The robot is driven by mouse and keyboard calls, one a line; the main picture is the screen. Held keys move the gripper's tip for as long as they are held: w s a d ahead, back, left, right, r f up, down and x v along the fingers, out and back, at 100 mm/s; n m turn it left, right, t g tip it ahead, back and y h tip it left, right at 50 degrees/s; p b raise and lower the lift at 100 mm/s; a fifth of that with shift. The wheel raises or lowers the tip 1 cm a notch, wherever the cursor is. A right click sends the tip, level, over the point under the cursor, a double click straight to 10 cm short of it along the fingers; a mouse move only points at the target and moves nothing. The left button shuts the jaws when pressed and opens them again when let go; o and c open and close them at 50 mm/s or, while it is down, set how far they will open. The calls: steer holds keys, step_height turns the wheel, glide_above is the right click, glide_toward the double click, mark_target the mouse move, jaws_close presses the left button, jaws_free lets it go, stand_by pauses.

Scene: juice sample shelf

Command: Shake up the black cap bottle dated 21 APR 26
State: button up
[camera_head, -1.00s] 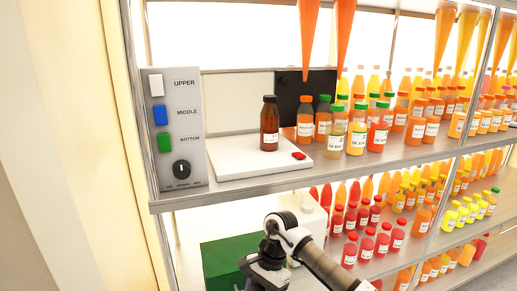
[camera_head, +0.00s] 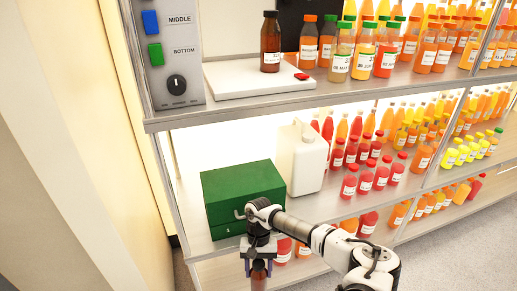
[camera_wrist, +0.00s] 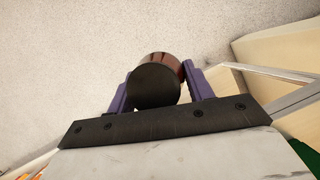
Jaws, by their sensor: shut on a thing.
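My gripper (camera_head: 258,266) is low in front of the shelf, below the green box, with its fingers pointing down. It is shut on a brown-red bottle (camera_head: 259,281), partly hidden by the fingers and cut by the frame's bottom edge. In the wrist view, the bottle's round black cap (camera_wrist: 157,86) sits between my purple fingers (camera_wrist: 155,90), with a brown-red body (camera_wrist: 165,57) beyond it. Its label and date are not visible. Another dark brown bottle with a black cap (camera_head: 270,42) stands upright on the white plate of the upper shelf.
A green box (camera_head: 243,190) and a white jug (camera_head: 308,165) stand on the lower shelf close behind my gripper. Red bottles (camera_head: 350,182) stand to their right. A switch panel (camera_head: 176,60) is at the upper left. Open floor (camera_head: 440,250) lies at lower right.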

steer(key=shift+f, duration=0.4)
steer(key=shift+d, duration=0.1)
